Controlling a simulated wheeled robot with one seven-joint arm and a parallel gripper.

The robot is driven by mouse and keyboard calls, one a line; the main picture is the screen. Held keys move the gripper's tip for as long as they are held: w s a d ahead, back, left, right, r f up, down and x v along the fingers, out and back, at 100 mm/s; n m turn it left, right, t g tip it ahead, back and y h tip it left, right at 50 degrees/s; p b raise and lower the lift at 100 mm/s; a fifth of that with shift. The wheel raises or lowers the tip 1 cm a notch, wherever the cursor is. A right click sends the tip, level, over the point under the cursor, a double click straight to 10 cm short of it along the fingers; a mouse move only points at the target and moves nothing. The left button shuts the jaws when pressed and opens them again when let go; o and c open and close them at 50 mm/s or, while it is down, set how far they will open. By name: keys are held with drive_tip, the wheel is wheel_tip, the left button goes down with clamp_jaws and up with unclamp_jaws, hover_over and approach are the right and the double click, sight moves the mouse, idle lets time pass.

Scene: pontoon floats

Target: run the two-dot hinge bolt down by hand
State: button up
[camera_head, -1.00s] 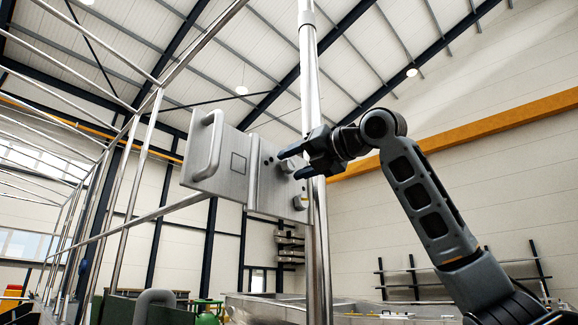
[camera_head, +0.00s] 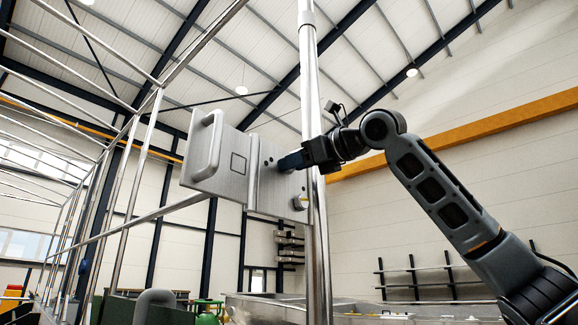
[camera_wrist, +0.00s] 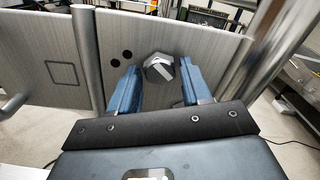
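The two-dot bolt (camera_wrist: 160,68) is a grey hexagonal head on a brushed metal hinge plate (camera_wrist: 57,58), beside two black dots (camera_wrist: 121,58). In the wrist view my gripper (camera_wrist: 160,70) is open. Its blue fingertips lie left and right of the bolt head, with a small gap visible on the left; contact on the right is unclear. In the head view my gripper (camera_head: 284,162) points left at the plate (camera_head: 226,168), hiding the upper bolt. The two dots (camera_head: 268,159) show just left of the fingertips. A second bolt (camera_head: 300,202) sits lower on the plate.
A tall metal post (camera_head: 312,90) stands close behind my gripper. The plate carries a curved handle (camera_head: 208,145) at its left. Metal railings (camera_head: 125,190) run along the left. Open air lies below my arm.

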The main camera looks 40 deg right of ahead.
drive_tip(key=c, duration=0.7)
drive_tip(key=m, duration=1.2)
drive_tip(key=shift+w, duration=0.1)
drive_tip(key=m, duration=1.2)
